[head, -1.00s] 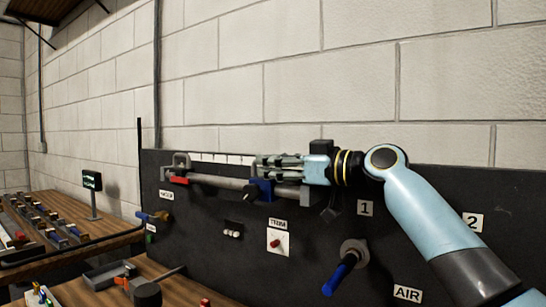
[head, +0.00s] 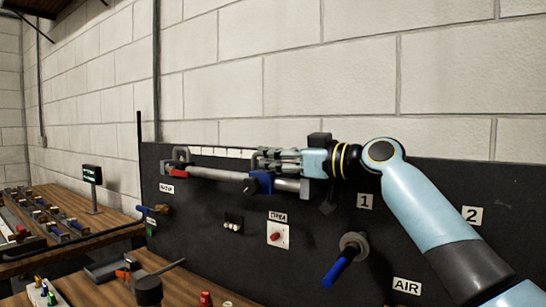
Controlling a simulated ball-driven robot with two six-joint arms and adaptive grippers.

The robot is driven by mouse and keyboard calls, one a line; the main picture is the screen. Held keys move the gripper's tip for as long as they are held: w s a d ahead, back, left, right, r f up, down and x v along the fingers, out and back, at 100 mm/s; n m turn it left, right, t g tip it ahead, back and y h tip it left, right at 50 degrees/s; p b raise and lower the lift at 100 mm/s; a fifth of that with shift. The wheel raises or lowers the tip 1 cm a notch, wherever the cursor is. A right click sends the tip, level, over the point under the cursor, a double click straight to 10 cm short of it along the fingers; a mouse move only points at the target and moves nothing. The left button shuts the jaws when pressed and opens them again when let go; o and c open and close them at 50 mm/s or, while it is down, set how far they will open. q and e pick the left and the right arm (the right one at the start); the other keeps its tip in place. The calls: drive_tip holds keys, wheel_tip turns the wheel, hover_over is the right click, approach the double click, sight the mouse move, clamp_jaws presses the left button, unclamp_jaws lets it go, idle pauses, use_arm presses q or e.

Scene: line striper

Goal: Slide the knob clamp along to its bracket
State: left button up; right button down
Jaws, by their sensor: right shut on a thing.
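The knob clamp (head: 261,183) is a blue block on a grey horizontal rail (head: 215,175) along the top of a black panel. It sits near the right part of the rail. At the rail's left end is a grey bracket (head: 181,156) with a red piece (head: 178,173) below it. My right gripper (head: 268,160) reaches in from the right, its fingers just above and at the blue clamp. It is shut on the clamp, though the fingers hide part of the contact. My left gripper is not in view.
The black panel (head: 310,250) carries a blue-handled air valve (head: 341,264), a red knob on a white plate (head: 278,235) and a small switch block (head: 233,223). Wooden benches (head: 110,222) with parts and a small display (head: 92,175) stand at left. A pale scale strip (head: 222,152) runs above the rail.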

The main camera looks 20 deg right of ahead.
drive_tip(key=shift+s+d+f+b, duration=0.25)
drive_tip(key=shift+b, duration=0.1)
drive_tip(key=b+v, duration=0.2)
drive_tip(key=v, duration=0.2)
drive_tip(key=shift+s+d, duration=0.15)
drive_tip(key=shift+s, duration=0.05)
drive_tip(key=shift+s+d+b, duration=0.1)
drive_tip(key=shift+s+b, duration=0.05)
drive_tip(key=shift+b, duration=0.15)
drive_tip(key=c, duration=1.4)
unclamp_jaws()
drive_tip(key=shift+s+d+r, duration=0.1)
drive_tip(key=shift+s+r, duration=0.05)
drive_tip(key=v, duration=1.2)
